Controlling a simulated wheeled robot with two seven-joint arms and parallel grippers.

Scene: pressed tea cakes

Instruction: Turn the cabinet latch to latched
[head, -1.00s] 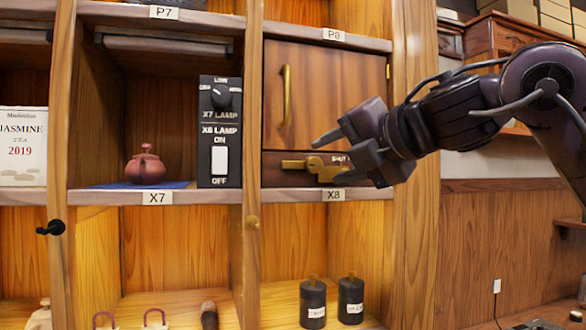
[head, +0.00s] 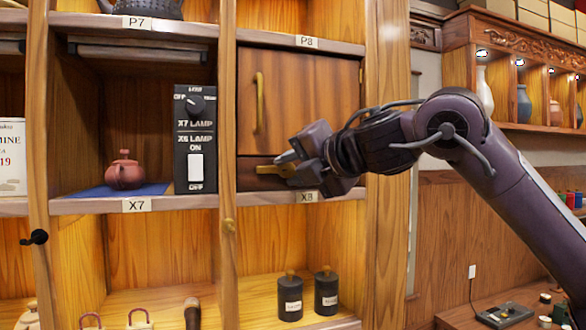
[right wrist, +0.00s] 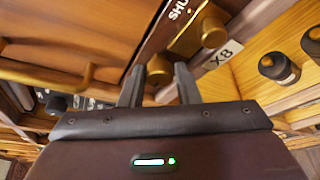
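The brass cabinet latch (head: 268,169) sits on the dark strip below the wooden cabinet door (head: 300,100), its visible lever lying level and pointing left. The door is closed. My right gripper (head: 287,170) is at the latch and covers its right part and the lettering in the head view. In the right wrist view the fingers (right wrist: 158,88) stand apart, with the brass lever end (right wrist: 158,68) showing in the gap. I cannot tell whether they touch it. A brass plate with a round knob (right wrist: 214,33) lies to the right, beside letters reading "SHU". My left gripper is not in view.
A brass door handle (head: 260,102) stands out above the latch. The black lamp switch panel (head: 195,140) and a clay teapot (head: 124,172) are to the left. Two dark canisters (head: 290,297) stand on the shelf below. Free room lies right of the cabinet.

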